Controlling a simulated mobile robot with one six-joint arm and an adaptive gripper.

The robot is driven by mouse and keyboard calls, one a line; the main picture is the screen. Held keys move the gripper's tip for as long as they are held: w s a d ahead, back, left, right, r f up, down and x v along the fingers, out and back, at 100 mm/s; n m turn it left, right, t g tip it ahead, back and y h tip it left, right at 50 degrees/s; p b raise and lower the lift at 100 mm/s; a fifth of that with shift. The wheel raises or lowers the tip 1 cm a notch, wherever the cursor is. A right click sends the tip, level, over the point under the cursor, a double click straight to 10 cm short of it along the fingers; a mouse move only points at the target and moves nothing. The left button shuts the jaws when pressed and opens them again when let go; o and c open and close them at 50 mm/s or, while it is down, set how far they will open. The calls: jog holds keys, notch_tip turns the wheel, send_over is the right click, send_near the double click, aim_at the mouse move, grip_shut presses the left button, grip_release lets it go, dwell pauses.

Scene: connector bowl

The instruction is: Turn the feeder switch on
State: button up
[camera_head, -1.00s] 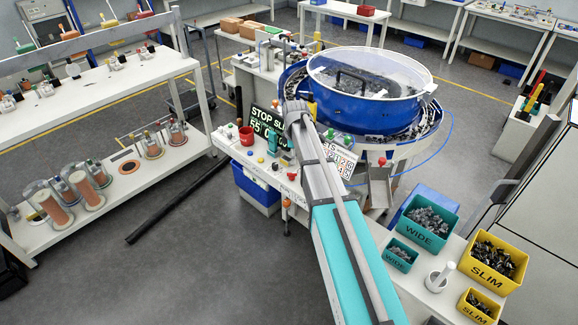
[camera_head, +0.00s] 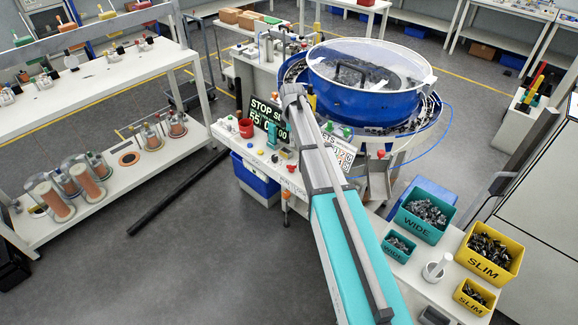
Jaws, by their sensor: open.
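The bowl feeder (camera_head: 362,101) is a blue drum with a clear lid and dark parts inside, standing at the upper centre. On the white bench (camera_head: 228,135) in front of it are several small coloured knobs and buttons, among them a red one (camera_head: 283,155) and a yellow one (camera_head: 259,152). Green buttons (camera_head: 328,127) show near the feeder's base. I cannot tell which of these is the feeder switch. My grey and teal arm reaches from the bottom edge up to the bench, left of the bowl. My gripper does not show; the arm covers part of the bench.
Teal WIDE bins (camera_head: 425,233) and yellow SLIM bins (camera_head: 490,268) stand at the lower right. A shelf (camera_head: 110,178) with spools is at left. Grey floor between is open, with a dark bar lying on it.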

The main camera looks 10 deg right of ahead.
aim_at(291, 168)
jog(key=shift+f+b, duration=6.4)
jog(key=shift+f, duration=0.15)
